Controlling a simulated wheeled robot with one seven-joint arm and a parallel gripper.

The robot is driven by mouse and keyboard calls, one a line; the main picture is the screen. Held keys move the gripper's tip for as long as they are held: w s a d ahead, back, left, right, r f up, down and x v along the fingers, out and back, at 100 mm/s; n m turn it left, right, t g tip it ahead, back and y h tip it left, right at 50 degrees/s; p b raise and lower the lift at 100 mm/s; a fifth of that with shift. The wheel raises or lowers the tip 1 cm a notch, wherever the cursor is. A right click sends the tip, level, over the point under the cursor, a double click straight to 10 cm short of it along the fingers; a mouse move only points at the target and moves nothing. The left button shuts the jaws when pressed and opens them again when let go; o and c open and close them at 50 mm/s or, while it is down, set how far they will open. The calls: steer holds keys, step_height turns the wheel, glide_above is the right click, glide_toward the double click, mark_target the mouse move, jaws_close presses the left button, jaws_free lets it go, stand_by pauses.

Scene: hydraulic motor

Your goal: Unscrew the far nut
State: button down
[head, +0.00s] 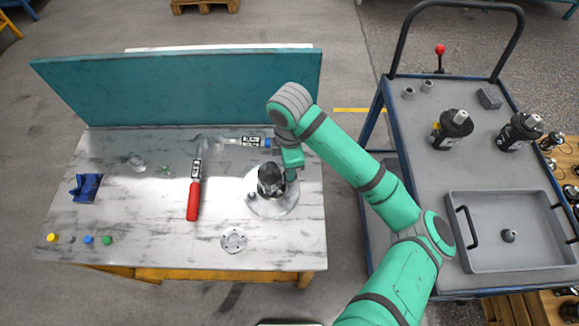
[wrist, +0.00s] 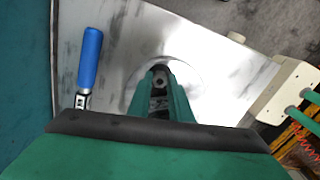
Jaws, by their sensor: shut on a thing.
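The dark hydraulic motor (head: 268,180) stands upright on a round light plate (head: 270,208) on the workbench. My gripper (head: 291,174) reaches down at the motor's far right side. In the wrist view its two green fingers (wrist: 160,82) are closed around a small part at the motor's base. I take this to be the far nut (wrist: 159,76); only a small grey bit of it shows between the fingertips, and it is hidden in the head view. A small grey nut (head: 251,195) sits at the motor's near left side.
A red-handled wrench (head: 193,203) and a blue-handled wrench (wrist: 90,58) lie on the bench (head: 130,215). A round flange (head: 233,240) lies in front. The teal panel (head: 190,88) closes the back. The cart (head: 420,160) at right holds two motors and a grey tray (head: 490,262).

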steer(key=n, duration=0.4)
steer(key=shift+n, duration=0.3)
steer(key=n, duration=0.4)
steer(key=shift+r, duration=0.1)
steer(key=c, duration=1.9)
jaws_free()
steer(key=shift+o, duration=0.2)
